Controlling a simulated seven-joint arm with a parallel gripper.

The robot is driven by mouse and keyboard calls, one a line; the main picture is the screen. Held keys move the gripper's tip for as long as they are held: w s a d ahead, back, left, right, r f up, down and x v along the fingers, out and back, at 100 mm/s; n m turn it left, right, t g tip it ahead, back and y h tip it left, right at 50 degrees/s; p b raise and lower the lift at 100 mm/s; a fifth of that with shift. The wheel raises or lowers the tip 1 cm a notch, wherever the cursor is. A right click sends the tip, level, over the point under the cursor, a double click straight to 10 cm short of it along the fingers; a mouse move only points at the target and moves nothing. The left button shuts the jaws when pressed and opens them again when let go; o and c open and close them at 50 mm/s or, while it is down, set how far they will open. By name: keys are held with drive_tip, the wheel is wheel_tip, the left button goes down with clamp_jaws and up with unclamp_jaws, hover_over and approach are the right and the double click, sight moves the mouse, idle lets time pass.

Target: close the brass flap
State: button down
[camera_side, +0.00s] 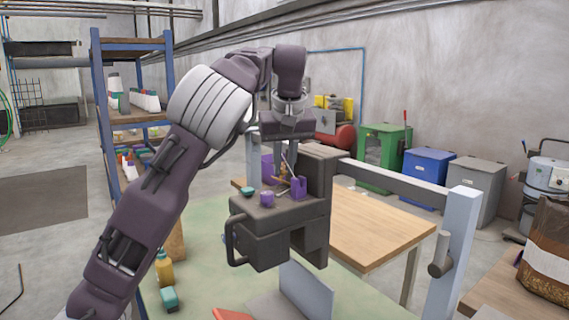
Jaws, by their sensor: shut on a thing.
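The pellet bagger is a dark brown, boxy machine (262,248) with a bent handle on its left side and a tall upright back part. My gripper (287,172) reaches down from above to the machine's top. A small brass-coloured piece (282,187), which looks like the brass flap, shows right at the fingertips. My gripper is shut on it, as far as this small view shows. The flap's hinge and exact angle are too small to make out.
On the machine's top, a purple block (267,199) and a teal piece (247,191) lie left of the fingers; a purple part (299,188) stands close at right. A grey rail (400,182) runs behind to a post (455,250). A wooden table (375,225) stands behind.

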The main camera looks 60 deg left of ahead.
sight(277, 179)
drive_tip(key=t, duration=0.1)
drive_tip(key=s+f+t, duration=0.1)
drive_tip(key=t, duration=0.1)
drive_tip(key=shift+s+d, duration=0.2)
drive_tip(key=shift+s, duration=0.1)
drive_tip(key=shift+s+a+f+n+t, duration=0.1)
drive_tip(key=shift+s+f+n+t, duration=0.2)
drive_tip(key=shift+t, duration=0.35)
drive_tip(key=shift+s+a+f+n+t, duration=0.1)
drive_tip(key=shift+s+f+n+t, duration=0.15)
drive_tip(key=shift+t, duration=0.4)
drive_tip(key=c, duration=1.3)
unclamp_jaws()
drive_tip(key=shift+c, duration=0.2)
drive_tip(key=v, duration=0.7)
drive_tip(key=shift+d, duration=0.1)
drive_tip(key=shift+f, duration=0.1)
